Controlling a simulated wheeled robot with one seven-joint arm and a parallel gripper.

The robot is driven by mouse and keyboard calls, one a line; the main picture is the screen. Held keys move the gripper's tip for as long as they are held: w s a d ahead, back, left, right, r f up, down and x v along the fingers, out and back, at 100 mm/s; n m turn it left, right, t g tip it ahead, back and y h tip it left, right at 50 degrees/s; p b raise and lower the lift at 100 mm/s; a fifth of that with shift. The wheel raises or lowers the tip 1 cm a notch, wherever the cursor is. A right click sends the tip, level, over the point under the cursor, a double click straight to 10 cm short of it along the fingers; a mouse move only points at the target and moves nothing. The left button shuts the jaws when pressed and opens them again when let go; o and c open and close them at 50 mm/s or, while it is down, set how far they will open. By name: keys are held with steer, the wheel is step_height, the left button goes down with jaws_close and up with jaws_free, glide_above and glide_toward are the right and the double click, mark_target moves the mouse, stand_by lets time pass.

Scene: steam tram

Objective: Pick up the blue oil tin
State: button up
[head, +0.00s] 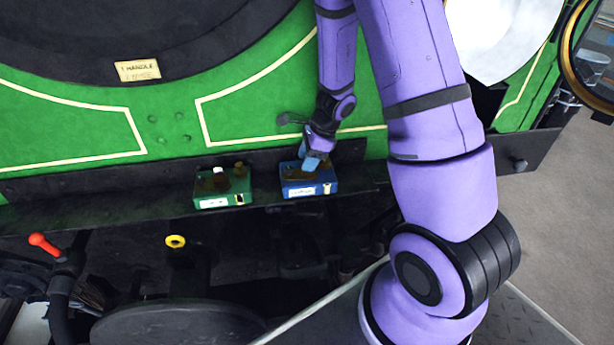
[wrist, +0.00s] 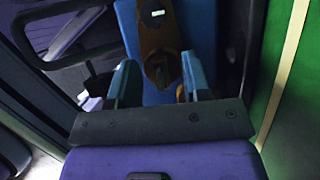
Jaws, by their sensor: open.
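The blue oil tin (head: 314,187) stands on a dark ledge along the green tram side in the head view. It has a white label on its front and a brown top part. My gripper (head: 312,163) is right above the tin, pointing down at it. In the wrist view the blue tin (wrist: 187,47) lies ahead of my gripper (wrist: 158,84), with its brown top fitting (wrist: 158,35) near and between the open fingers. I cannot tell whether the fingers touch the tin.
A green oil tin (head: 222,190) stands on the same ledge (head: 120,212) just left of the blue one. The green panel (head: 260,115) rises close behind. Below are a red-knobbed lever (head: 44,244) and a yellow ring (head: 175,241).

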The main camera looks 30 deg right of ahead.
jaws_close()
stand_by(1.3)
